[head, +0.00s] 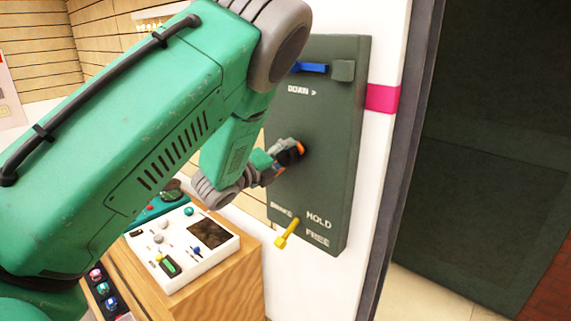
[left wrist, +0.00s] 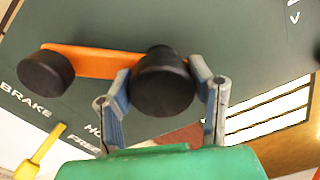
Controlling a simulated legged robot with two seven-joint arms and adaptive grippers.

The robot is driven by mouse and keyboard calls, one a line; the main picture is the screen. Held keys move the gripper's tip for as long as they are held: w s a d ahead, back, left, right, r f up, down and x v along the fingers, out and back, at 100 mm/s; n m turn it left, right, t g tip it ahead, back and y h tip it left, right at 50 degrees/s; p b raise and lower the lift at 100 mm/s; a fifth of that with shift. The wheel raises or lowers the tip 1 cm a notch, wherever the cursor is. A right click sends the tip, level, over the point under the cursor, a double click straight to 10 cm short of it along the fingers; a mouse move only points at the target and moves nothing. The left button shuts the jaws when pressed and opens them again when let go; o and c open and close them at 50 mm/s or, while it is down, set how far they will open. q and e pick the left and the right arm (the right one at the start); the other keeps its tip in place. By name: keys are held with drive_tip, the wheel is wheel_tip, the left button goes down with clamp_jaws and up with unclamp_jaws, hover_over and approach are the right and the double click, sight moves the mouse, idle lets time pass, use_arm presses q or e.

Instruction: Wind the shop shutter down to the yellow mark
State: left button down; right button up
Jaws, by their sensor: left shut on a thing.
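A dark green winding panel (head: 330,170) on a white post carries an orange crank (left wrist: 90,61) with two black knobs. My left gripper (left wrist: 162,88) is shut on one black knob (left wrist: 163,82), a finger on each side. The other black knob (left wrist: 45,73) is free at the crank's other end. In the head view my left gripper (head: 284,156) partly hides the crank. A yellow brake lever (head: 286,233) near the HOLD and FREE labels points down and left. The dark shutter (head: 490,150) is at the right; no yellow mark shows. My right gripper is out of view.
A blue lever (head: 312,67) sits at the panel's top. A white control box (head: 180,250) with knobs stands on a wooden counter (head: 225,285) below left of the panel. A pink band (head: 383,98) crosses the white post. Floor is clear before the shutter.

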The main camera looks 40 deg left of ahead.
use_arm(q)
drive_tip(key=shift+s+d+f+m+b, duration=0.1)
drive_tip(key=shift+f+m+b, duration=0.25)
drive_tip(key=shift+m+b, duration=0.45)
drive_tip(key=c, duration=0.7)
unclamp_jaws()
drive_tip(key=shift+c, duration=0.2)
drive_tip(key=shift+r, duration=0.1)
drive_tip(key=shift+s+r, duration=0.1)
drive_tip(key=shift+s, duration=0.15)
drive_tip(key=s+a, duration=0.1)
drive_tip(key=s, duration=1)
